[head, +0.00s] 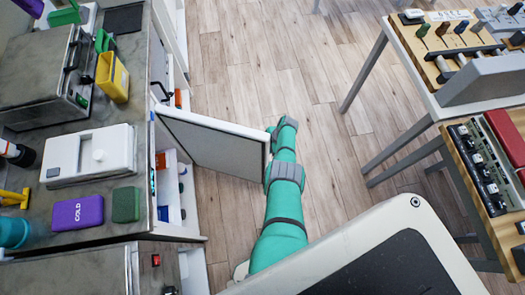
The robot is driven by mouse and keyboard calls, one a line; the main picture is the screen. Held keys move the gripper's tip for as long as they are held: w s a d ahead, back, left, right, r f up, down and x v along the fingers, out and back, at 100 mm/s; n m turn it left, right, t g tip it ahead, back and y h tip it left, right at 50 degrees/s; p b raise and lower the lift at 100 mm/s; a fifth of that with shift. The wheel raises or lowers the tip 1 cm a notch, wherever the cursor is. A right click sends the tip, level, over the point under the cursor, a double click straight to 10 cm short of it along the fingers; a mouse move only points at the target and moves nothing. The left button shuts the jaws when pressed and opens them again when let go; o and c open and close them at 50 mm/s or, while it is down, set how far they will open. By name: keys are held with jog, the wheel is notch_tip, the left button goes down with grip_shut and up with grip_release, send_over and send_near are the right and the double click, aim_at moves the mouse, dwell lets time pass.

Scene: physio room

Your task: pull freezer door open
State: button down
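The freezer door (214,147), a grey panel with a pale frame, stands swung out from the counter front, roughly square to it. Its far edge reaches the end of my teal arm. The opened compartment (171,188) behind it shows white inner parts with orange and blue items. My arm's end, with my gripper (272,131), is at the door's free outer edge. The fingers are mostly hidden or too small to make out, so I cannot tell whether they touch or hold the door.
The counter (112,194) on the left holds a white box (90,155), a purple cold pack (76,212), a green block (126,204) and a yellow container (112,77). Tables with equipment stand on the right. The wooden floor (262,50) between them is clear.

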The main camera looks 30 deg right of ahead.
jog(key=shift+a+f, duration=0.1)
jog(key=shift+a, duration=0.05)
jog(key=shift+a, duration=0.1)
jog(key=c, duration=2.2)
grip_release()
jog(key=shift+w+a, duration=0.1)
jog(key=shift+a, duration=0.25)
jog(key=o, duration=0.4)
jog(key=shift+a, duration=0.1)
jog(key=shift+d, duration=0.5)
jog(key=shift+d+r, duration=0.1)
jog(key=shift+r, duration=0.1)
jog(key=shift+d+r, duration=0.15)
jog(key=shift+r, duration=0.1)
jog(key=shift+v, duration=4.95)
